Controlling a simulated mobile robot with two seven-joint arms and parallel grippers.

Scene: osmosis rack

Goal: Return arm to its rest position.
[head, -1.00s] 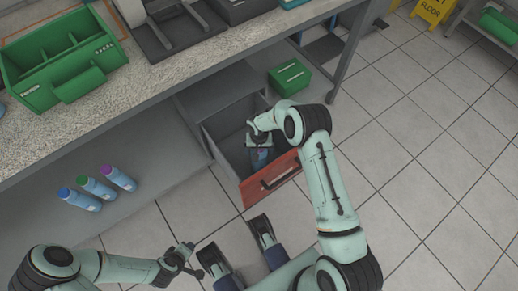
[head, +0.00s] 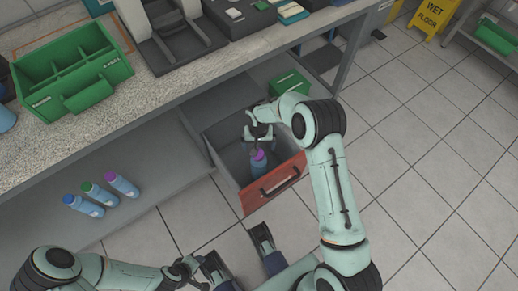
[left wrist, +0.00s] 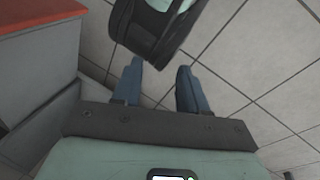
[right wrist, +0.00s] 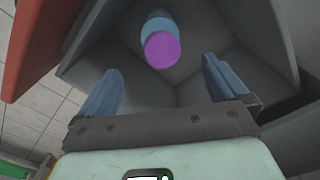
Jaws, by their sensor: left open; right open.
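My right gripper (head: 258,136) is open and empty above the open drawer (head: 213,153) with the red front. A blue bottle with a purple cap (head: 259,166) stands inside that drawer, just below the gripper. In the right wrist view the bottle's purple cap (right wrist: 162,50) shows beyond the two open fingers (right wrist: 160,85), apart from them. My left gripper (head: 190,268) is low at the bottom of the head view, over the floor. In the left wrist view its fingers (left wrist: 158,82) are apart with nothing between them.
Several bottles (head: 103,195) stand on the low shelf at left. The counter (head: 130,85) carries a green compartment tray (head: 70,70) and dark equipment. A green box (head: 290,83) sits behind my right arm. Tiled floor (head: 430,170) at right is clear; a yellow wet-floor sign (head: 433,18) stands farther back.

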